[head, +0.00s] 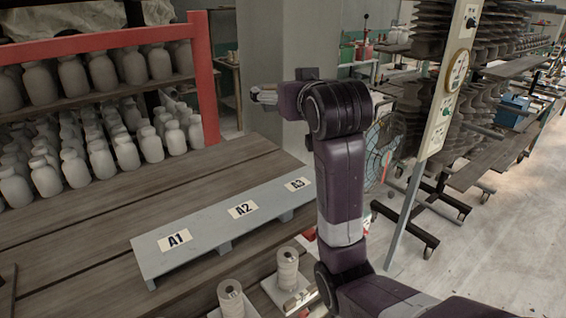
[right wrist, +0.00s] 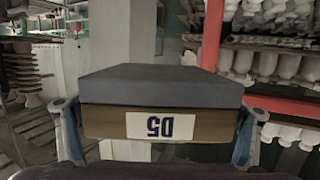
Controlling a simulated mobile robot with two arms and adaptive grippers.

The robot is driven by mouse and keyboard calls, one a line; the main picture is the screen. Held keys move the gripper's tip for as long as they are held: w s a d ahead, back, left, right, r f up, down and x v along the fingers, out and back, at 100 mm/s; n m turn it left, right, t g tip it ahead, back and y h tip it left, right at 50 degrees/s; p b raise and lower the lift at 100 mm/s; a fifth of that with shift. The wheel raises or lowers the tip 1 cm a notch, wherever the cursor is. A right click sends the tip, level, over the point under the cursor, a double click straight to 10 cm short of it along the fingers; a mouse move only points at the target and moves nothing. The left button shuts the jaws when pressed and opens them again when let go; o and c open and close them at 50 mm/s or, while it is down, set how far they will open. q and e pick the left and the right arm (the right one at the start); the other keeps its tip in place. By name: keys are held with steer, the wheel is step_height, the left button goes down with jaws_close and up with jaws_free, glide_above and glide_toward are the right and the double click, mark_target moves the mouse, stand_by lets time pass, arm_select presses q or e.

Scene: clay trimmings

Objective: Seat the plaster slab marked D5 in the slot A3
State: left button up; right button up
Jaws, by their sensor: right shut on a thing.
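The plaster slab marked D5 (right wrist: 160,88) fills the middle of the right wrist view. It has a grey top and a brown front edge with a white label, which reads upside down. My right gripper (right wrist: 160,120) is shut on it, one finger at each side. A grey-blue rack (head: 200,238) on the bench carries labels A1, A2 and A3. Slot A3 (head: 298,184) is at its far right end, beside my arm. My left gripper is not in view.
Pale bottles (head: 102,160) crowd a red-framed shelf (head: 100,42) behind the wooden bench (head: 70,245). Two pale ribbed cylinders (head: 287,268) stand on small plates near the front edge. A post with a gauge (head: 456,72) and a fan (head: 384,150) are right of my arm.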

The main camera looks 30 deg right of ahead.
steer(key=f, duration=0.1)
steer(key=s+f, duration=0.1)
steer(key=shift+s+f, duration=0.25)
steer(key=shift+f, duration=0.1)
steer(key=f, duration=0.3)
steer(key=f+p, duration=0.1)
steer(key=f, duration=0.5)
steer(key=shift+w+f+p, duration=0.1)
steer(key=shift+w+p, duration=0.25)
steer(key=shift+f, duration=0.9)
step_height(320, 180, down, 3)
steer(key=shift+p, duration=0.4)
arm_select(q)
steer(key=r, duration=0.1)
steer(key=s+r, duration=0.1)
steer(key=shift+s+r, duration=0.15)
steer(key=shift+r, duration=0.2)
arm_select(e)
steer(key=shift+f, duration=0.15)
